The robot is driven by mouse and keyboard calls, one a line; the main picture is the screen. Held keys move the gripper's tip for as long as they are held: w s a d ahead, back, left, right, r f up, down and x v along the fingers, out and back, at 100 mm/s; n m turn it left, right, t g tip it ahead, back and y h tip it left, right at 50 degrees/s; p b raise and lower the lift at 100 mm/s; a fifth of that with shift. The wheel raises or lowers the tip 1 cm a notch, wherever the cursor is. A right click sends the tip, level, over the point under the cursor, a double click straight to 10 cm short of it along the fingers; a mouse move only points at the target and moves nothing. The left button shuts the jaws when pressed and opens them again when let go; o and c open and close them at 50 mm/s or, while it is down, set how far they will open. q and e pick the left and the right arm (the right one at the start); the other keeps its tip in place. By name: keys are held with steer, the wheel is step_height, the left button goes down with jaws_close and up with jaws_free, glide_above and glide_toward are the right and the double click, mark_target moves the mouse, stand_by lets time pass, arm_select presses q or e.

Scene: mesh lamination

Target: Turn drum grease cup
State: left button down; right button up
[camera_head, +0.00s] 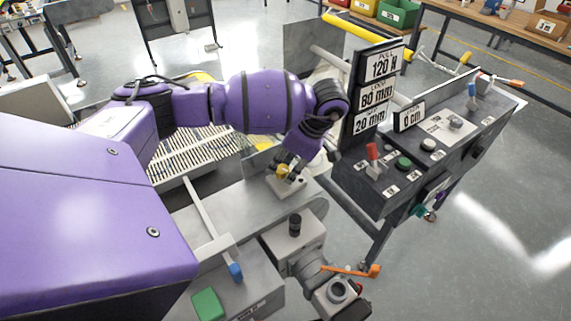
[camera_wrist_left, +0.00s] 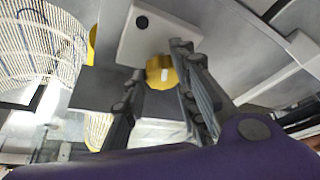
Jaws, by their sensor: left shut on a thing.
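The grease cup (camera_head: 283,171) is a small yellow knob on a pale block (camera_head: 290,187) on the machine's grey plate. My left gripper (camera_head: 284,168) reaches down to it from my purple arm. In the left wrist view the grease cup (camera_wrist_left: 160,71) is a round yellow cap with a white mark, at the lower edge of the pale block (camera_wrist_left: 146,35). The fingers of my left gripper (camera_wrist_left: 157,82) stand on either side of the cup and are shut on it. The fingers partly hide the cup in the head view. My right gripper is not in view.
A sign post (camera_head: 371,90) reading 120 N, 80 mm and 20 mm stands right of the arm. An orange-handled lever (camera_head: 350,271) and a blue-tipped lever (camera_head: 235,271) are at the front.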

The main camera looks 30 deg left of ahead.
arm_select(q)
steer(key=shift+w+a+r, duration=0.1)
steer(key=shift+w+r, duration=0.1)
steer(key=shift+w, duration=0.05)
